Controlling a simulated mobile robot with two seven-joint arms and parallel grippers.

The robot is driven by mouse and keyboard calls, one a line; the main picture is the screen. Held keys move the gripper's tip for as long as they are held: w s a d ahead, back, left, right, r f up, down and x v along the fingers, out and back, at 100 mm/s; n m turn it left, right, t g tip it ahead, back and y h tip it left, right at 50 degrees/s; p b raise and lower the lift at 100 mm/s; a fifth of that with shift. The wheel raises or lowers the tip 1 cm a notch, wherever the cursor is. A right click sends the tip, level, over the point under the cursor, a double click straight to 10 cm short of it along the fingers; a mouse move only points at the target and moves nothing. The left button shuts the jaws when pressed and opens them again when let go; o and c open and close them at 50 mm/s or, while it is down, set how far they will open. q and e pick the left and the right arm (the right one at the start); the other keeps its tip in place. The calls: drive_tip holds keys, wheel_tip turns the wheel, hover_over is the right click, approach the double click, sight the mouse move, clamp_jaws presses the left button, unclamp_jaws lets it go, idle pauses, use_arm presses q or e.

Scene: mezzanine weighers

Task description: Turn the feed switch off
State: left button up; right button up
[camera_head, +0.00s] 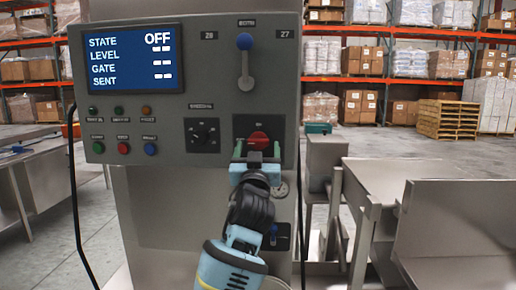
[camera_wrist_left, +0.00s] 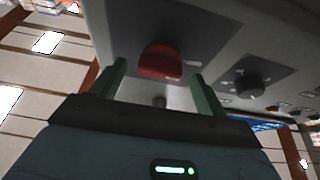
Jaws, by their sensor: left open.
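A red knob (camera_head: 258,141) sits on a dark square plate at the lower right of the grey control panel (camera_head: 220,100); its label is too small to read. The display (camera_head: 130,58) reads STATE OFF, with dashes for LEVEL, GATE and SENT. My left gripper (camera_head: 257,152) is open just in front of and below the red knob. In the left wrist view the red knob (camera_wrist_left: 160,62) shows between the two green fingers (camera_wrist_left: 158,80), with gaps on both sides. My right gripper is not in view.
A blue-tipped lever (camera_head: 245,60) is above the red knob, and a black dial (camera_head: 203,135) is to its left. Small coloured buttons (camera_head: 123,149) line the panel's lower left. Metal troughs (camera_head: 450,220) stand at right, and a metal table (camera_head: 40,170) at left.

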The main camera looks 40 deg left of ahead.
use_arm(q)
drive_tip(key=v, duration=0.6)
drive_tip(key=shift+b, duration=0.4)
drive_tip(key=shift+s, duration=0.1)
